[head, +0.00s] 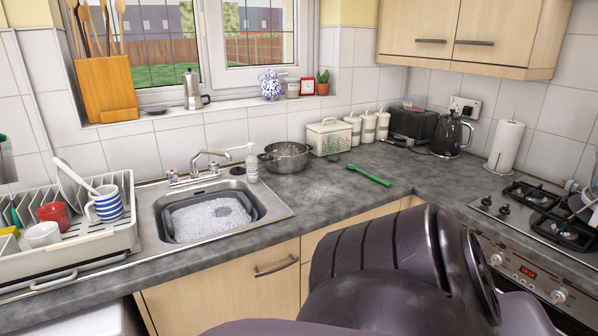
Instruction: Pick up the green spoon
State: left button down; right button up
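The green spoon (369,175) lies flat on the grey worktop (330,210) in the head view, to the right of the sink and in front of the white bread bin (329,136). Its wider end points to the lower right. Nothing touches it. A large dark part of my own arm fills the lower middle and right of the view, below and apart from the spoon. Neither gripper shows in this view.
A metal pot (285,157) stands left of the spoon, by the soap bottle (252,163). The sink (210,213) holds suds. A loaded dish rack (110,238) stands left, a gas hob (545,215) right. The worktop around the spoon is mostly clear.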

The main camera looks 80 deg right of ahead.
aim_at(349, 166)
jog(key=z, duration=2.95)
